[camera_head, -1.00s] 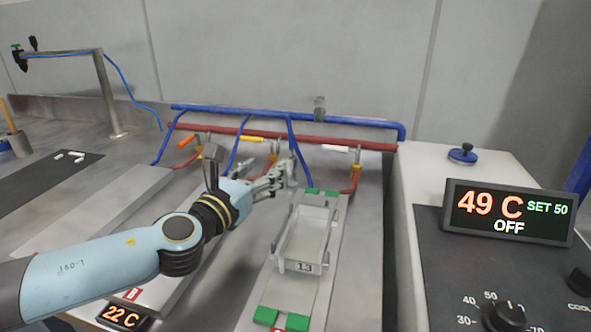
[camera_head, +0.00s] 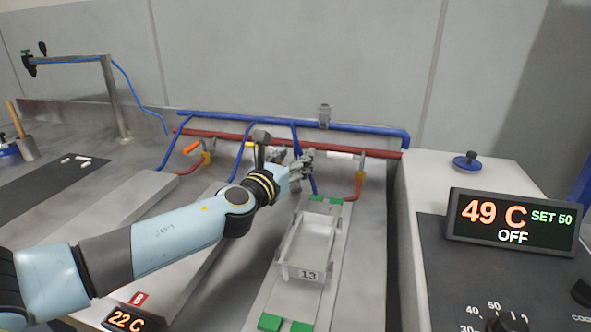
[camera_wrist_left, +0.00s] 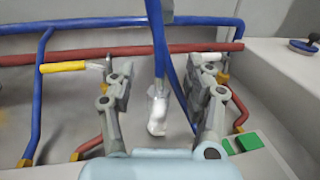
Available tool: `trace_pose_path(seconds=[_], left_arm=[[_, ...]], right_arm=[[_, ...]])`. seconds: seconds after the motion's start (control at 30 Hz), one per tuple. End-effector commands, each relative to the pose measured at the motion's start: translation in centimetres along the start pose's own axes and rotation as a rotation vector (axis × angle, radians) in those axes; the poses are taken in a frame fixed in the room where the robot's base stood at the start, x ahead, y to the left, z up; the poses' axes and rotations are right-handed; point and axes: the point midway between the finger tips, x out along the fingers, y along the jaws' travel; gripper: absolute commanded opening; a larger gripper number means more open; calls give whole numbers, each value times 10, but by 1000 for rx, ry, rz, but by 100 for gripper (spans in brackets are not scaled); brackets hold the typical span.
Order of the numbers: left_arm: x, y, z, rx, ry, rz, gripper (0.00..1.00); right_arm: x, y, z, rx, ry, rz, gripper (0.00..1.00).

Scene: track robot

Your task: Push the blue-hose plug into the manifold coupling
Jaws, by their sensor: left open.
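My left gripper (camera_head: 303,163) reaches over the back of the bench, just behind the clear tray. In the left wrist view its two fingers (camera_wrist_left: 163,85) are spread apart. Between them, in the picture, hangs a silver plug (camera_wrist_left: 157,112) below a blue hose (camera_wrist_left: 159,45); I see no finger clearly touching it. The manifold is a blue pipe (camera_head: 230,117) above a red pipe (camera_head: 230,133) along the back, with blue and red branches. I cannot make out for sure which fitting is the coupling. My right gripper is not in view.
A clear tray marked 13 (camera_head: 308,250) lies on a metal track between green blocks (camera_head: 270,322). A temperature panel (camera_head: 512,220) reading 49 C stands on the right-hand cabinet. Yellow-handled (camera_wrist_left: 62,67) and white-handled valves sit along the pipes.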

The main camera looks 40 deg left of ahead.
Motion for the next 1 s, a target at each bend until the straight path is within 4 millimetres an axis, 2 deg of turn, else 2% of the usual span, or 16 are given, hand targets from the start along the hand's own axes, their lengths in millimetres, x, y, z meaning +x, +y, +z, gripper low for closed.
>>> trace_pose_path(seconds=[0.07, 0.47, 0.9, 1.0], left_arm=[[0, 0, 0, 0, 0, 0, 52], [-1, 0, 0, 0, 0, 1, 0], [-1, 1, 0, 2, 0, 2, 0], [0, 1, 6, 2, -1, 3, 0]], right_arm=[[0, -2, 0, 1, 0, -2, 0], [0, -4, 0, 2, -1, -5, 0], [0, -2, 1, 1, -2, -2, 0], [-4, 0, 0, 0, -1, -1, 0]])
